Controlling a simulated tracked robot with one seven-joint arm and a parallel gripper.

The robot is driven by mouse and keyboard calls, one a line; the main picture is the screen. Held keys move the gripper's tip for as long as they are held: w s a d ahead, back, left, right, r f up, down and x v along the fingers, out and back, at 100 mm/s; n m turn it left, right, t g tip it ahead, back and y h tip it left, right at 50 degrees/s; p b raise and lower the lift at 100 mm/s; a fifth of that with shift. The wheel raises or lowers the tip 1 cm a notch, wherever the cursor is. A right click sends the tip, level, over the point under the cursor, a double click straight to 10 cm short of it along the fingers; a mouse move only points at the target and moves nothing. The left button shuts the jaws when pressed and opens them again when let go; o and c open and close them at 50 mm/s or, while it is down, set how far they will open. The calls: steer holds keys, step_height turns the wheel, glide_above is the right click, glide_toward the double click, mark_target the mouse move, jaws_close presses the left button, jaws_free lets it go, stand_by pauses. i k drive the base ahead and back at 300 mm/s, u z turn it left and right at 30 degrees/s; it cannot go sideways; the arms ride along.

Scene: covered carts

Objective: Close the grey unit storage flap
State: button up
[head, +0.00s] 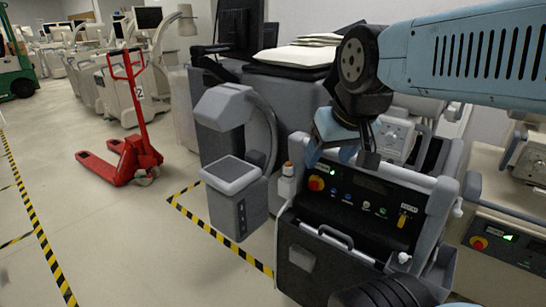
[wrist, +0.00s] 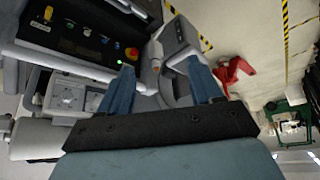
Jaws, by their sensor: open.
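The grey unit (head: 447,196) stands at the right of the head view. It has a black control panel with a red knob, which also shows on its side in the wrist view (wrist: 131,52). Below the panel is a dark recess. A dark front panel (head: 312,258) with a curved handle (head: 335,237) stands in front of this recess; I cannot tell for sure whether it is the storage flap.
A grey machine with a curved arm (head: 225,178) stands close left of the unit. Another panelled cart (head: 500,240) stands at right. A red pallet jack (head: 130,150) is farther left. The striped floor at left is free.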

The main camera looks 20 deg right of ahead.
mark_target(432, 258)
steer(key=z, duration=0.4)
steer(key=k, duration=1.1)
steer(key=z, duration=1)
steer(key=i, duration=0.75)
steer(key=u, duration=0.05)
steer(key=k, duration=0.6)
steer(key=z, duration=0.3)
steer(key=i, duration=0.95)
steer(key=u, duration=0.3)
